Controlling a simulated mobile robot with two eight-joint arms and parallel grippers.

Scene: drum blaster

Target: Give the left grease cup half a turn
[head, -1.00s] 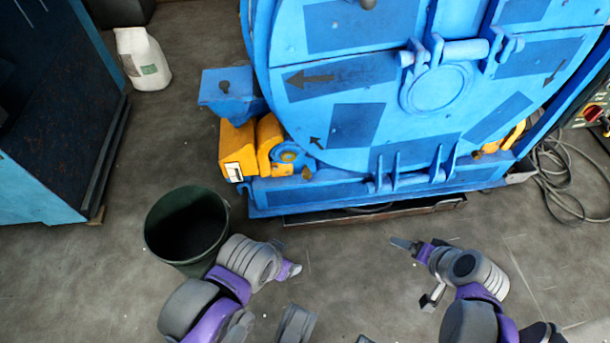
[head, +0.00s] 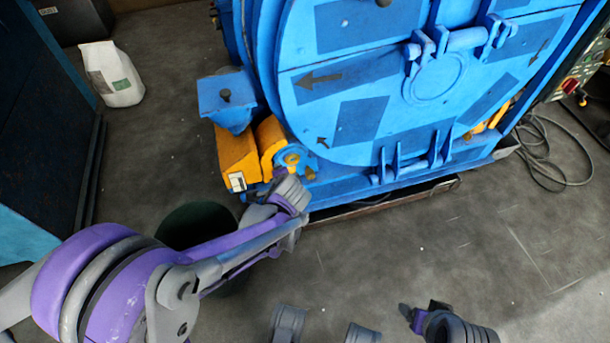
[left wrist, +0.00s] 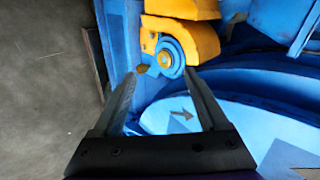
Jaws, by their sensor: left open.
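The left grease cup (left wrist: 142,69) is a small brass knob beside the blue hub with a brass centre, under the yellow bearing housing, in the left wrist view. My left gripper (left wrist: 159,73) is open. Its fingertips frame the cup in that picture, with the cup nearer the left finger; I see no contact. In the head view my left gripper (head: 286,190) reaches the lower left of the blue drum machine (head: 355,185) and covers much of the cup's area. My right gripper (head: 410,313) is low in the head view, away from the machine; its jaws are unclear.
A dark green bucket (head: 196,222) stands on the floor, partly behind my left arm. The yellow housing (head: 237,152) and a blue hopper (head: 225,98) sit left of the drum. Cables (head: 545,150) lie on the floor at right.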

